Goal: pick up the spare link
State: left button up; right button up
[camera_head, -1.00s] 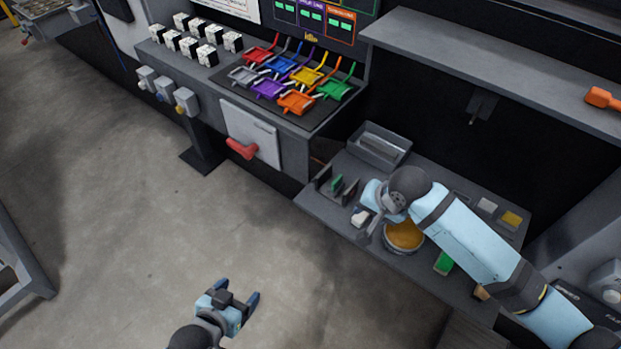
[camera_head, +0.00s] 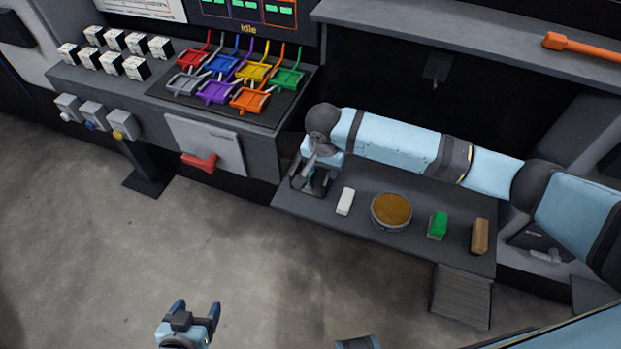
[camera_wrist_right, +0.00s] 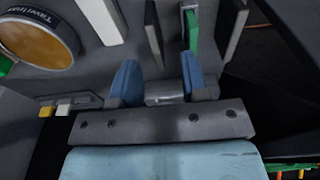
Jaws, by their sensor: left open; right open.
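No part is plainly marked as the spare link. A slim green piece (camera_wrist_right: 193,30) stands upright between dark plates (camera_wrist_right: 234,28) of a small holder in the right wrist view; it may be the link, but I cannot be sure. My right gripper (camera_wrist_right: 160,78) is open, with nothing seen held between its blue fingers. The green piece lies beyond the right-hand finger, apart from it. In the head view my right gripper (camera_head: 314,178) is over the holder at the bench's left end and largely hides it. My left gripper (camera_head: 197,308) is open and empty above the floor.
On the low bench (camera_head: 290,203) are a white block (camera_head: 345,201), a round tin (camera_head: 391,211), a green block (camera_head: 438,225) and a brown block (camera_head: 479,236). Coloured frames (camera_head: 222,91) lie on the left counter. A shelf (camera_head: 450,38) overhangs my right arm.

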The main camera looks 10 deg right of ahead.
aim_at(328, 176)
notch_tip(328, 176, down, 3)
jog(key=shift+w+r, duration=0.15)
jog(key=shift+r, duration=0.05)
jog(key=f, duration=0.1)
jog(key=d+f, duration=0.1)
jog(key=f, duration=0.2)
jog(key=shift+w+d+f, duration=0.1)
jog(key=shift+w+d, duration=0.1)
jog(key=shift+w, duration=0.1)
jog(key=shift+f, duration=0.4)
grip_shut()
